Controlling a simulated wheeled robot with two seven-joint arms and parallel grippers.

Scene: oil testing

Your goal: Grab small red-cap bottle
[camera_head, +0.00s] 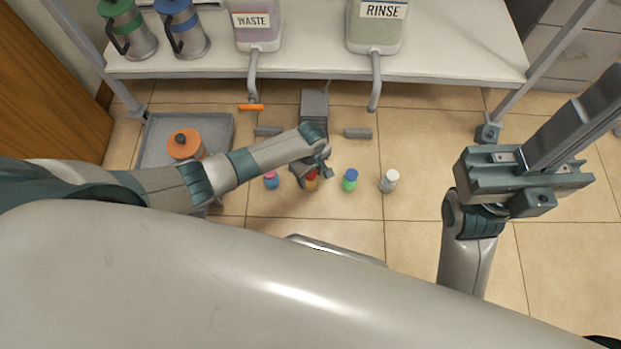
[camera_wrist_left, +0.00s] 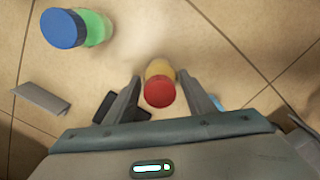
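The small red-cap bottle (camera_head: 311,183) has a yellowish body and stands on the tiled surface, partly covered by my left gripper in the head view. In the left wrist view its red cap (camera_wrist_left: 160,91) lies between the two fingers, with the body (camera_wrist_left: 159,68) partly hidden behind it. My left gripper (camera_wrist_left: 159,76) is open around the bottle, with a visible gap on each side. It also shows in the head view (camera_head: 318,172), at the bottle. My right gripper (camera_head: 606,98) is far to the right, away from the bottles; its finger opening is unclear.
A pink-cap blue bottle (camera_head: 271,180) stands left of the red-cap one. A blue-cap green bottle (camera_head: 350,180) and a white-cap bottle (camera_head: 390,180) stand right. A grey tray (camera_head: 222,127) holds an orange-lidded pot (camera_head: 186,144). A shelf (camera_head: 310,62) with containers spans the back.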

